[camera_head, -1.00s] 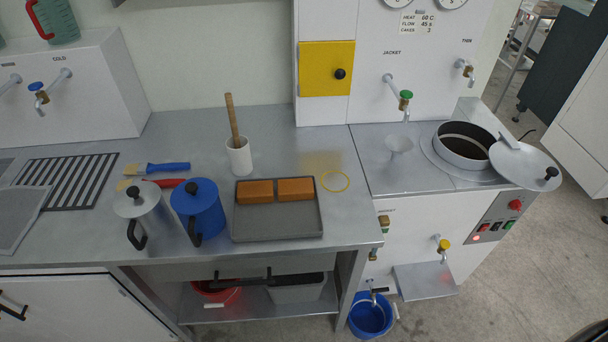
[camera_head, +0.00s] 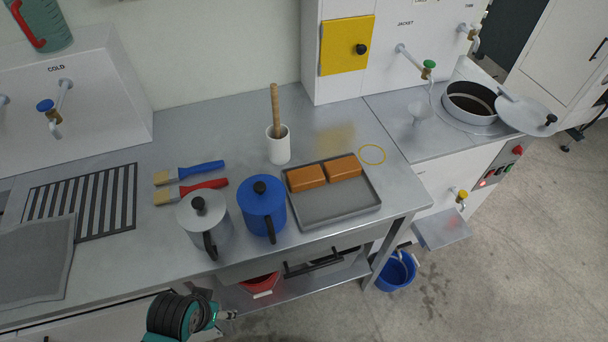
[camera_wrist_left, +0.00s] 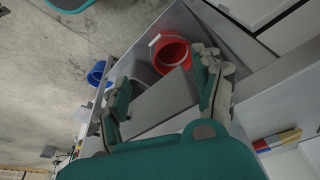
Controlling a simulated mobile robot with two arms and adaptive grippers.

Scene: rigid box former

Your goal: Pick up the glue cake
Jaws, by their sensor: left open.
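Two orange-brown glue cakes lie side by side on a grey tray on the steel bench in the head view: the left cake (camera_head: 306,178) and the right cake (camera_head: 343,167). They sit in the back part of the tray (camera_head: 335,208). My left gripper (camera_head: 228,314) shows at the bottom of the head view, in front of the bench edge and well away from the cakes. In the left wrist view its fingers (camera_wrist_left: 160,105) are spread open with nothing between them. The cakes do not show in that view. My right gripper is not in view.
A blue lidded pot (camera_head: 262,210) and a grey lidded pot (camera_head: 203,226) stand left of the tray. A white cup with a wooden handle (camera_head: 279,146) stands behind it. Two brushes (camera_head: 190,172) lie farther left. A red bucket (camera_wrist_left: 169,52) is under the bench.

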